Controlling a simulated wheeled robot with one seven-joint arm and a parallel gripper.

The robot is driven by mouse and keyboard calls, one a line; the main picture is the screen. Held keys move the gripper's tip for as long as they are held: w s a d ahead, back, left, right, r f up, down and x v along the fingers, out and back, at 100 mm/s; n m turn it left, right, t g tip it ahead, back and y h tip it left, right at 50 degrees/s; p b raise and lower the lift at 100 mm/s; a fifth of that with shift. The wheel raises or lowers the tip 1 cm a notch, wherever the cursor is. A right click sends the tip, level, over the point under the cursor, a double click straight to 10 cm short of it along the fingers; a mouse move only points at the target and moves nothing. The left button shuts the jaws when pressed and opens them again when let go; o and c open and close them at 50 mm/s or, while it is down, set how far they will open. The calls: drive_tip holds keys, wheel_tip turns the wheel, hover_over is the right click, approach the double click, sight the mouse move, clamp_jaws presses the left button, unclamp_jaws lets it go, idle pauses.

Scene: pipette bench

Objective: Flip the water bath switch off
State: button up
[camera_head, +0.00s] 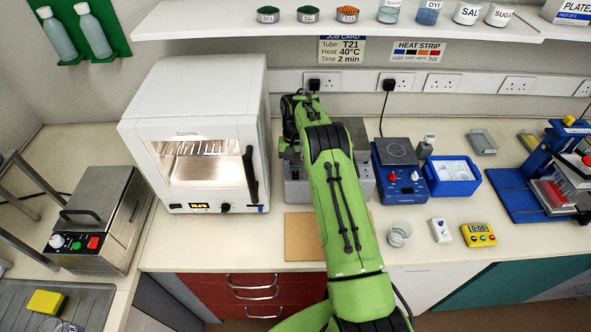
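A grey metal box (297,193) stands on the bench in the middle, behind my arm. It looks like the water bath, but my arm covers most of its top and front. Its right part shows beside the arm. I cannot make out its switch or that switch's position. My green arm reaches over the box, and its wrist bends down at the box's left back. My gripper (289,152) is small and largely hidden there. Its fingertips cannot be made out, nor whether it touches the box.
A white lit oven (195,120) stands close at left; a steel lidded box (98,215) is further left. A blue hotplate (400,170) stands close at right. A shelf (330,22) overhangs the back.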

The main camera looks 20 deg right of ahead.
sight(295, 172)
drive_tip(key=shift+o, duration=0.3)
drive_tip(key=v, duration=0.7)
drive_tip(key=shift+r, duration=0.25)
